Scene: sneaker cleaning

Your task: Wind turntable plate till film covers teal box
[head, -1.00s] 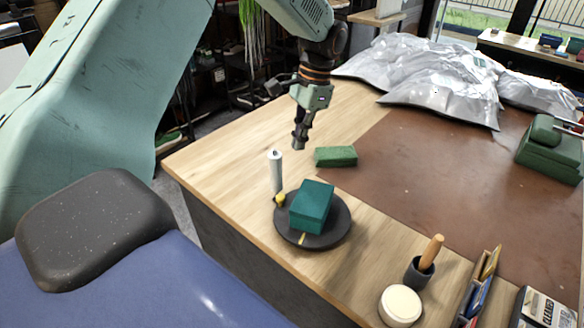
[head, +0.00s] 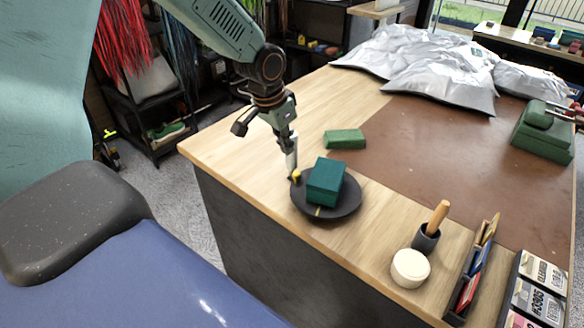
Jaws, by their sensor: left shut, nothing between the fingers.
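A teal box (head: 326,181) sits on a dark round turntable plate (head: 347,206) near the table's left edge. Its top and near sides show plain teal. A yellow knob (head: 296,177) stands at the plate's left rim, and a small yellow mark (head: 318,211) shows on the front rim. A white upright roll (head: 292,160) stands just behind the knob, its upper part hidden by my left gripper (head: 289,146). That gripper points down, shut and empty, with its tips at the roll; I cannot tell whether they touch it. My right gripper is not in view.
A green block (head: 344,139) lies behind the plate. A brush in a dark cup (head: 426,240), a white round tub (head: 410,268) and a card holder (head: 470,285) stand front right. Silver bags (head: 440,75) lie at the back. The brown mat (head: 450,160) is mostly clear.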

